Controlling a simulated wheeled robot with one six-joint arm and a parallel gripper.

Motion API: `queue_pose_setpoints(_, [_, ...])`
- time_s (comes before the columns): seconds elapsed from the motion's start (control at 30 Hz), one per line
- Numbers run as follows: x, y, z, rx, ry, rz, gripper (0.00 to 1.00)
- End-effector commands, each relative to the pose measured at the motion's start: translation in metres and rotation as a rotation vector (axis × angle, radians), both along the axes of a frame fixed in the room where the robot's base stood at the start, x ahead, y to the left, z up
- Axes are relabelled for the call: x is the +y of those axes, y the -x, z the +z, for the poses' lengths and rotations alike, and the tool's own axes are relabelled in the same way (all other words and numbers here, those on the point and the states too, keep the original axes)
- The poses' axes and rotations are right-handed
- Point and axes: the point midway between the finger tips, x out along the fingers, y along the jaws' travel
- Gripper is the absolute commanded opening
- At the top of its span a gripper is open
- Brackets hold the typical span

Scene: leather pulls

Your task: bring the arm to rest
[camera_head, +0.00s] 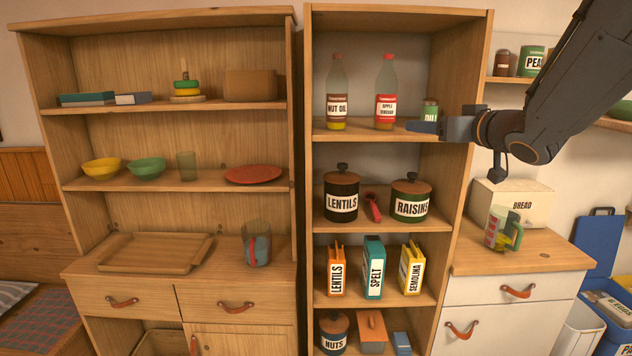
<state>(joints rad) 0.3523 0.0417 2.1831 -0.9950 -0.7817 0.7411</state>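My gripper (424,127) is at the right part of the tall open shelf (487,60), at the height of its upper board. My dark arm reaches in from the top right corner, bent at the wrist. The gripper points left, and its blue-grey tip shows just below and in front of a small green dill jar (430,107). I cannot tell whether the tip touches the jar or the board. The fingers are seen from the side, so the gap between them does not show. No object is visibly held.
Nut oil (337,95) and vinegar (386,95) bottles stand left of the gripper. Lentils (341,195) and raisins (410,200) canisters are on the board below. A bread box (513,200) and a glass pitcher (497,228) stand on the right counter (545,258), under my arm.

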Motion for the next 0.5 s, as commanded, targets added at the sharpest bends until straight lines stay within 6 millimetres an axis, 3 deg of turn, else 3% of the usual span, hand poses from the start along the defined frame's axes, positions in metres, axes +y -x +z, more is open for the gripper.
queue_pose_setpoints(0.17, [-0.006,0.006,-0.068,0.155,0.035,-0.15,0.67])
queue_pose_setpoints(0.27, [-0.007,0.026,-0.125,0.308,0.068,-0.24,0.67])
queue_pose_setpoints(0.37, [-0.002,0.059,-0.186,0.493,0.104,-0.305,0.67])
queue_pose_setpoints(0.5, [0.014,0.122,-0.258,0.759,0.148,-0.338,0.67])
